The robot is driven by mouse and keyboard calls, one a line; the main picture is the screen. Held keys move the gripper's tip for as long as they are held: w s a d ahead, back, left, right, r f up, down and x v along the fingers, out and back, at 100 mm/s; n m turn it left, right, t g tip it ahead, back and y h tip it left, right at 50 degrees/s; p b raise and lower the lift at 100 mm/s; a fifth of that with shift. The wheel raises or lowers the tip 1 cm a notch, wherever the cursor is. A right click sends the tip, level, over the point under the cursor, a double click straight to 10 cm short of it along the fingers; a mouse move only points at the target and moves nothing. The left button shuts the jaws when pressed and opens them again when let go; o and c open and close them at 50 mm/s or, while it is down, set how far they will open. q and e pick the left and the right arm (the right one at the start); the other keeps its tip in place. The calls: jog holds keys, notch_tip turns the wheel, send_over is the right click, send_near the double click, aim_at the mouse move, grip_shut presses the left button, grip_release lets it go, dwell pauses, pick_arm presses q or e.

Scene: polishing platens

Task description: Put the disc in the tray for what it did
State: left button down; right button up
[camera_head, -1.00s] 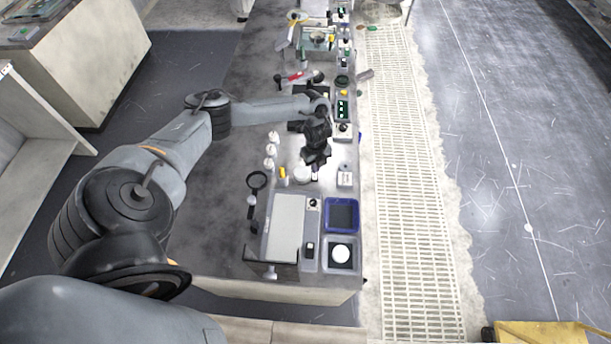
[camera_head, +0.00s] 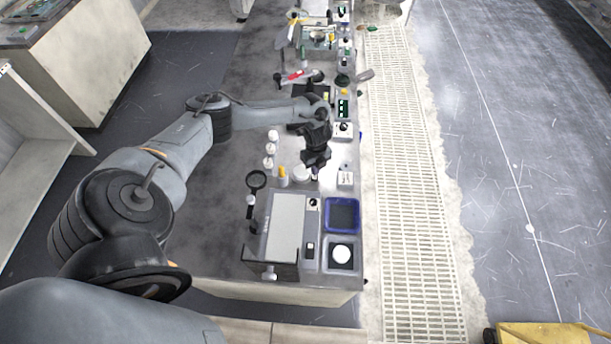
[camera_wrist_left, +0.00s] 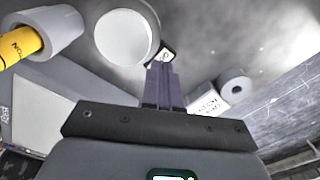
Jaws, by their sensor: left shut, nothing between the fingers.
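A white round disc (camera_head: 342,253) lies on a dark square inside a grey square holder at the near right corner of the bench. A blue-rimmed tray (camera_head: 329,215) sits just behind it and looks empty. My left gripper (camera_head: 316,171) points down over the bench, farther back than the tray, beside a white round jar (camera_head: 301,174). In the left wrist view its dark fingers (camera_wrist_left: 160,70) are together with nothing between them. The jar's round top (camera_wrist_left: 124,38) is just left of the fingertips there. The disc is not clearly visible in the wrist view.
A yellow-topped cylinder (camera_head: 282,173) and a magnifier (camera_head: 256,180) stand left of the jar. A small labelled white block (camera_head: 345,179) is right of the gripper. A grey panel device (camera_head: 286,228) lies left of the blue tray. Bench clutter continues behind my arm.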

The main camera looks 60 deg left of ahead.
pick_arm(q)
jog(key=shift+f+b, duration=0.55)
jog(key=shift+f, duration=0.25)
jog(key=shift+r+p, duration=3)
jog(key=shift+p, duration=0.05)
jog(key=shift+r, duration=0.1)
